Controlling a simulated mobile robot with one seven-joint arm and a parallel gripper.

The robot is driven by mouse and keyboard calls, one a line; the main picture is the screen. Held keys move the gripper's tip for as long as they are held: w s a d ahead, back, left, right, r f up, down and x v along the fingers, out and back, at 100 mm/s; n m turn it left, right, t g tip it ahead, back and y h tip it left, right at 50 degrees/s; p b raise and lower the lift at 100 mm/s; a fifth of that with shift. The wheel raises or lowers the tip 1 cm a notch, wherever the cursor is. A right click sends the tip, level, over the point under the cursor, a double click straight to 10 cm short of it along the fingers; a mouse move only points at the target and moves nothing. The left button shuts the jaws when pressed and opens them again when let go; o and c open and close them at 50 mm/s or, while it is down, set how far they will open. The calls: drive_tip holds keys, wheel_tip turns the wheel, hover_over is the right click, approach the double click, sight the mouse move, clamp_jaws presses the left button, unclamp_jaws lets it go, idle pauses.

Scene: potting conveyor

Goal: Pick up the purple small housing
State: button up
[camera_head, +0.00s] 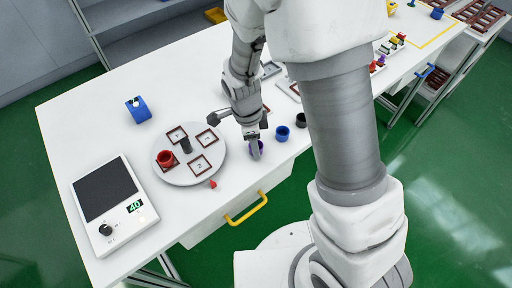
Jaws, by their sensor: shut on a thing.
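The purple small housing (260,145) is a small cup near the front of the white table, right of the round turntable. My gripper (255,149) reaches down over it and is shut on it. The fingers hide part of the housing. I cannot tell whether it still touches the table.
A round turntable (190,179) with square frames holds a red cup (165,158). A blue cup (282,133) and a dark cup (301,120) stand close to the right. A scale-like device (113,205), a blue block (138,109) and a small red piece (213,184) are on the left.

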clamp_jaws()
